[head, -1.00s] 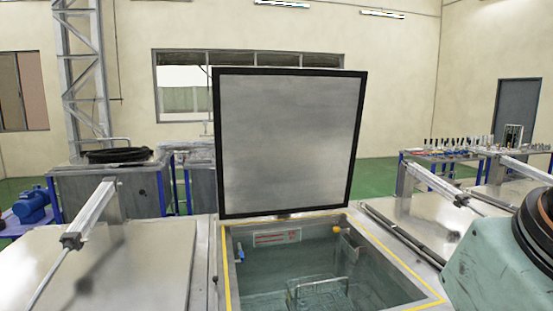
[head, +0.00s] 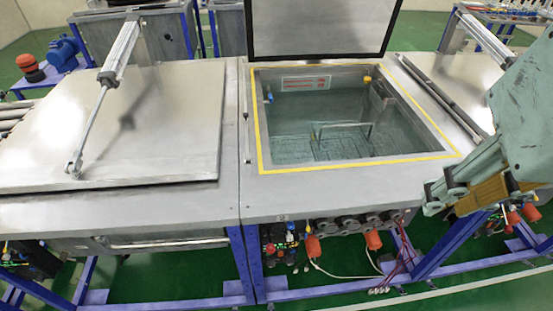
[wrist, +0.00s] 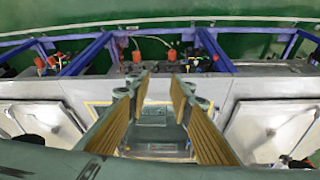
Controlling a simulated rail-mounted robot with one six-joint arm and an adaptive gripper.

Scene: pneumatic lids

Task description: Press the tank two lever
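Tank two (head: 255,178) is the open middle tank, with a small "2" mark on its front edge. It holds clear liquid and a wire basket, and its dark-framed lid (head: 318,28) stands raised. Below its front edge is a cluster of small valves and fittings (head: 272,248); I cannot tell a lever apart among them. My gripper (head: 470,195) is at the right, in front of the tank's right side and apart from it. In the wrist view my gripper (wrist: 160,84) has its two yellow-padded fingers apart, with nothing between them.
A closed lid (head: 150,135) with a pneumatic cylinder (head: 122,45) lies at left; another tank lid (head: 455,85) is at right. Orange-red fittings (head: 313,246), hoses and blue frame legs (head: 243,265) sit below. The green floor in front is largely free.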

